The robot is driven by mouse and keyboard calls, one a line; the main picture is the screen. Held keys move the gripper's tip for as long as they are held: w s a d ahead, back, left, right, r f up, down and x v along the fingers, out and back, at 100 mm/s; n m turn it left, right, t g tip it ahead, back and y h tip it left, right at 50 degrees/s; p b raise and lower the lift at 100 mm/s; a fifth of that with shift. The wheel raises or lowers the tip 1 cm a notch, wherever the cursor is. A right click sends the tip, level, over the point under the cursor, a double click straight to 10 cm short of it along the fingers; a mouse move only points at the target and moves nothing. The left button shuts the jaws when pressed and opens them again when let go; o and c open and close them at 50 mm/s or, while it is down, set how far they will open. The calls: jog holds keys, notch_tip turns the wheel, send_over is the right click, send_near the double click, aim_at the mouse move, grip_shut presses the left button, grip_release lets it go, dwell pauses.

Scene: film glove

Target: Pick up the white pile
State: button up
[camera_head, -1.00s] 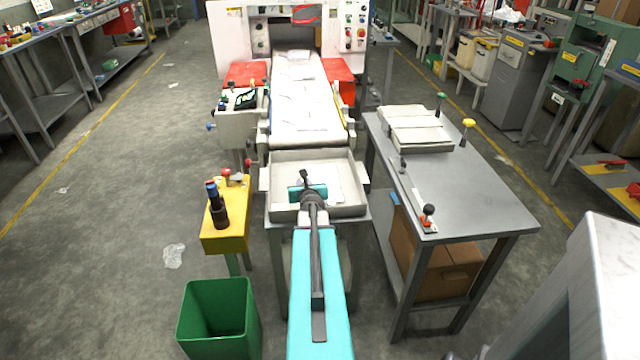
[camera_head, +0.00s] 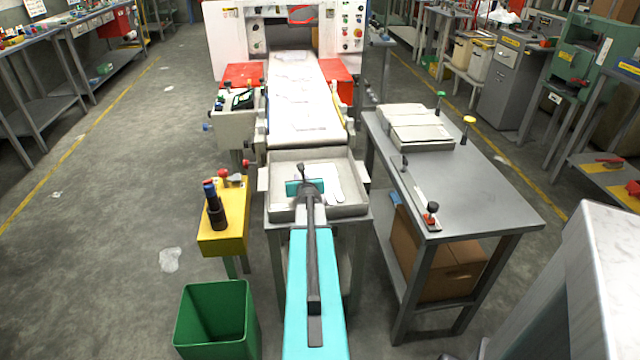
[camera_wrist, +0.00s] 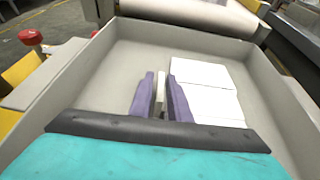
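The white pile (camera_wrist: 205,88) lies flat in the grey tray (camera_wrist: 95,75), in the wrist view just right of my right finger. In the head view the white pile (camera_head: 338,190) shows partly behind and to the right of my gripper (camera_head: 305,188). My gripper (camera_wrist: 161,96) is low over the tray with its two purple fingers a little apart. A narrow pale strip shows between them; I cannot tell whether it is part of the pile. The right finger covers the pile's left edge.
A white machine with a conveyor (camera_head: 298,105) adjoins the tray at the back. A grey table (camera_head: 455,185) stands right, a yellow stand (camera_head: 222,235) with a dark bottle left, and a green bin (camera_head: 215,320) front left. The tray's raised walls surround the gripper.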

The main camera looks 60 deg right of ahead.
grip_shut()
dwell(0.3)
jog(key=shift+r+p, duration=1.8)
jog(key=shift+r, duration=3.2)
